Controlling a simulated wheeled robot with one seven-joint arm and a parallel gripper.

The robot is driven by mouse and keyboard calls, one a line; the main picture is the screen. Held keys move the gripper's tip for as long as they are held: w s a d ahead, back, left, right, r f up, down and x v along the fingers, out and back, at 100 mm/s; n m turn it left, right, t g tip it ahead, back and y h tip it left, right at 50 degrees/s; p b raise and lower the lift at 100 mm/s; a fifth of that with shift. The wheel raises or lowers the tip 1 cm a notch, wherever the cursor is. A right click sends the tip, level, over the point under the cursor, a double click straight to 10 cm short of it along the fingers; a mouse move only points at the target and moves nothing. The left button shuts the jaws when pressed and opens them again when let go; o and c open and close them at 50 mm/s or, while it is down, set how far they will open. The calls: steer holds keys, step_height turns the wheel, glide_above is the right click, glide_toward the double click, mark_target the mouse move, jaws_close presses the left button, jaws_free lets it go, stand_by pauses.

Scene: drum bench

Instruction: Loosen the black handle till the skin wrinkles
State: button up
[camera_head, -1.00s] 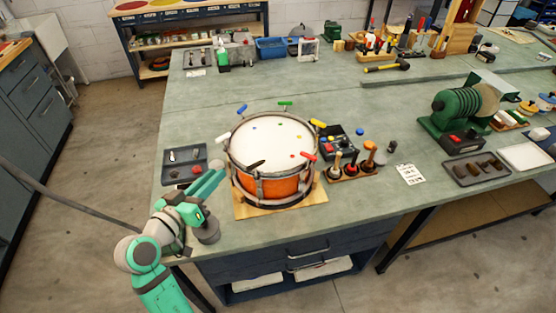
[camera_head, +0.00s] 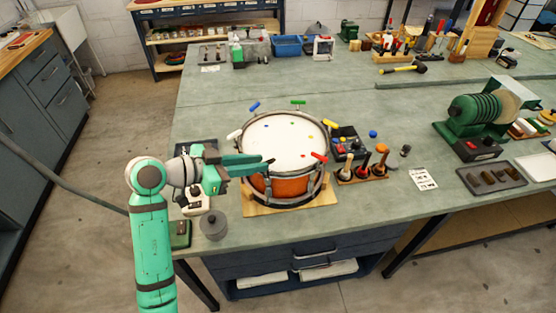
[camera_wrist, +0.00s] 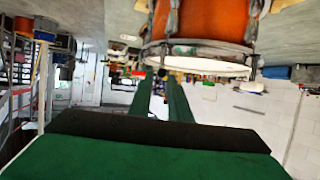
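The drum (camera_head: 285,186) has an orange shell and a white head, and stands on a wooden board at the bench's front edge. Colored handles stand around its rim. The black handle (camera_head: 269,162) shows only as a small dark bit at the near rim, mostly covered by my fingers. My gripper (camera_head: 264,160) reaches in from the left at rim height, its fingertips at this handle. In the wrist view the drum (camera_wrist: 205,25) is at the top, and my two green fingers (camera_wrist: 160,80) are apart with a gap between them. Contact with the handle is unclear. No wrinkles show on the skin.
Around the rim are a white handle (camera_head: 234,134), blue handle (camera_head: 254,106), green handle (camera_head: 298,102), yellow handle (camera_head: 328,123) and red handle (camera_head: 319,157). A rack of knobbed tools (camera_head: 363,175) stands right of the drum.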

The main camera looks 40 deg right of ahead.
steer(key=x, duration=0.7)
steer(key=shift+d+f, duration=0.1)
steer(key=shift+d, duration=0.1)
jaws_close()
